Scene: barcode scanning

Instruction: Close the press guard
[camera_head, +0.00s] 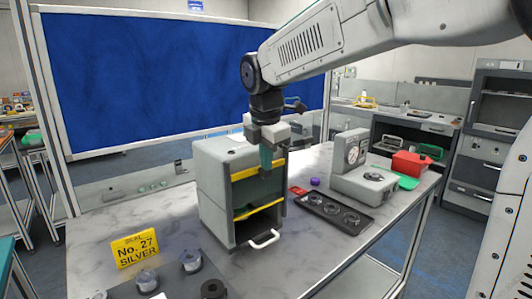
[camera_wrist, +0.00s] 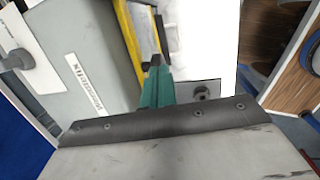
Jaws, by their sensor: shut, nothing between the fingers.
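The press (camera_head: 222,195) is a grey box-shaped machine standing on the table. Its front has an upper yellow bar (camera_head: 245,174) and a lower yellow bar (camera_head: 258,210), with a dark greenish panel between them, which looks like the guard. Below the lower bar the front is open and dark, and a white handle (camera_head: 264,239) sticks out at the bottom. My gripper (camera_head: 266,168) points down in front of the press's upper front edge, its teal fingers together and empty. The wrist view shows the fingers (camera_wrist: 155,85) beside a yellow strip (camera_wrist: 148,40); contact cannot be told.
A yellow "No. 27 SILVER" sign (camera_head: 135,249) and small round parts (camera_head: 190,260) are left of the press. To its right are a black tray (camera_head: 335,212) with rings, a dial gauge stand (camera_head: 360,165) and a red container (camera_head: 410,164). Table space before the handle is clear.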

